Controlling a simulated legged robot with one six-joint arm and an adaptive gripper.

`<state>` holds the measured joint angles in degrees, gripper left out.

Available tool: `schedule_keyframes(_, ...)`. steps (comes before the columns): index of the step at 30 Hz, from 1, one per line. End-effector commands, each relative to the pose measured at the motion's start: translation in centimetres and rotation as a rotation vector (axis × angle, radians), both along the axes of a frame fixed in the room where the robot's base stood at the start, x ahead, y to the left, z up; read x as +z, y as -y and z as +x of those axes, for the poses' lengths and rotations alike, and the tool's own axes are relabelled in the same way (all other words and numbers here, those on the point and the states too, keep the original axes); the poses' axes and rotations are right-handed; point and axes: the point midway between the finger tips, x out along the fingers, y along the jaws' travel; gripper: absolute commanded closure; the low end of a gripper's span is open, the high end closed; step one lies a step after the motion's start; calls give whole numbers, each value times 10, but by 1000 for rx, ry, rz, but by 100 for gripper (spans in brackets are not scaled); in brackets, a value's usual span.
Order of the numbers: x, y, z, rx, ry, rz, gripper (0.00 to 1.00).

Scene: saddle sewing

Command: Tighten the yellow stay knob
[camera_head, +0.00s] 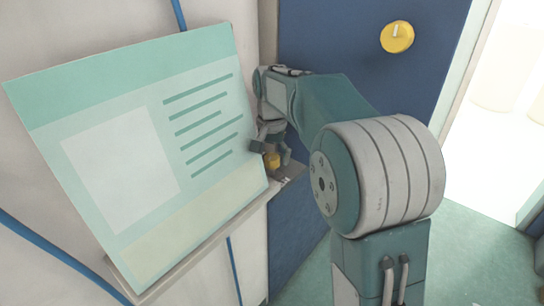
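A small yellow knob (272,161) sits low at the right edge of the tilted board, just above a grey bracket (286,178). My gripper (271,153) points down over it, with a finger on either side of the yellow. The fingers are spread by about the knob's width, and I cannot tell whether they touch it. The upper part of the knob is hidden by the gripper.
A pale green panel (125,150) with printed lines leans on a ledge (205,250) left of the gripper. Behind is a dark blue door (340,35) with a round yellow disc (397,37). Blue cables run along the pale wall. Green floor lies at the lower right.

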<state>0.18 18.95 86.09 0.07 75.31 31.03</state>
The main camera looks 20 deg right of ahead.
Motion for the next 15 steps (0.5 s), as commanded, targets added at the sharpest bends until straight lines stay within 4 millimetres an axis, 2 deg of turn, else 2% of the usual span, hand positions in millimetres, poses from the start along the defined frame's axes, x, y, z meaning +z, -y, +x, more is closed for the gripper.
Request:
schedule_keyframes(10, 5, 1, 1, 0, 6, -1, 11)
schedule_keyframes(15, 28, 0, 1, 0, 10, -1, 11)
